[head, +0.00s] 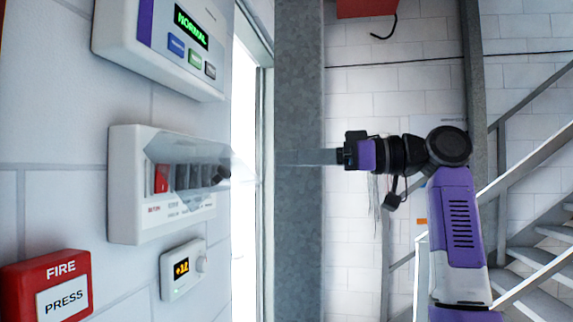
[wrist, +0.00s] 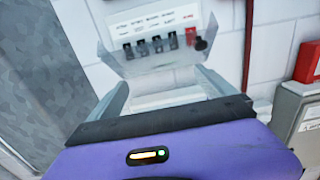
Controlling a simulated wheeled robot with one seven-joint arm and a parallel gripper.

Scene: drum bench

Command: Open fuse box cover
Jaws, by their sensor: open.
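The fuse box (head: 125,190) is a white unit on the wall at the left of the head view, with a row of dark switches and one red switch. A clear cover (head: 185,150) with a dark round knob (head: 222,173) is in front of the switches; how far it stands from the box is hard to tell. In the wrist view the fuse box (wrist: 150,22) is at the top, with the cover's knob (wrist: 201,45) at its right. My gripper (head: 285,158) is right of the box, pointing left, apart from it. Its fingers (wrist: 163,80) are spread and empty.
A display panel reading NORMAL (head: 180,30) is above the box. A small yellow-lit dial unit (head: 182,270) and a red fire button (head: 48,285) are below. A grey column (head: 299,80) stands behind my gripper, and stairs (head: 530,260) are at the right.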

